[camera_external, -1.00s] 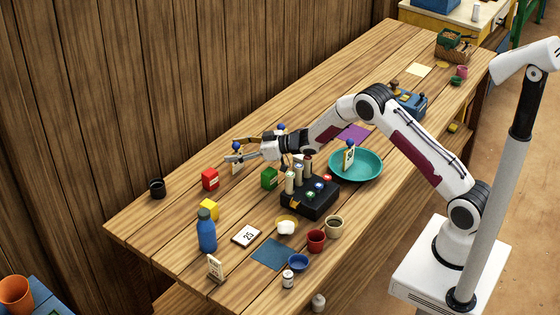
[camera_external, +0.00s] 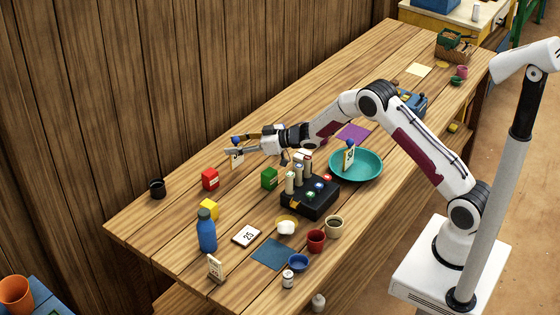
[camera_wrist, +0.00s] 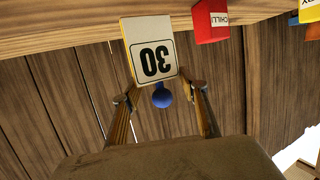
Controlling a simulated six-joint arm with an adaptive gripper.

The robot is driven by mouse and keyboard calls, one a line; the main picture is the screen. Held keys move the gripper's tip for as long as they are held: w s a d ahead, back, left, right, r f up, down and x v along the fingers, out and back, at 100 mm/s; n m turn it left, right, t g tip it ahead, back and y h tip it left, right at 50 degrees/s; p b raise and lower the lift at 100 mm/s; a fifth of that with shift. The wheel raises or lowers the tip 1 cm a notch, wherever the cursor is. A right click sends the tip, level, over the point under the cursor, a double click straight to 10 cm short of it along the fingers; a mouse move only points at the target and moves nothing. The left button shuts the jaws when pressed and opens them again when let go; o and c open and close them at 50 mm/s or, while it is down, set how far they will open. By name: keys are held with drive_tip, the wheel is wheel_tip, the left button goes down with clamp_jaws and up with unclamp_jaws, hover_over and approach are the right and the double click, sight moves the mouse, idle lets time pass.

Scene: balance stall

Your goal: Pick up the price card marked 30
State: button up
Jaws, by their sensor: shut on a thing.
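The price card marked 30 (camera_wrist: 154,58) shows upside down in the wrist view, white with a yellow edge and a blue ball knob (camera_wrist: 162,97). In the external view the card (camera_external: 237,161) hangs at the fingertips, seen small. My gripper (camera_external: 232,146) is shut on the card near its knob end; the wrist view shows one finger of my gripper (camera_wrist: 165,93) on each side. The card appears a little above the table, towards the wall side. The exact contact between fingers and card is hard to see.
A red box (camera_external: 210,179) and a green box (camera_external: 269,178) stand nearby. A black block with upright pegs (camera_external: 310,202) and a teal plate (camera_external: 369,176) holding another knobbed card (camera_external: 349,158) are to the right. A card marked 25 (camera_external: 247,236) lies nearer the front. The wooden wall is close behind.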

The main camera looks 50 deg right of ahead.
drive_tip(key=shift+r, duration=3.85)
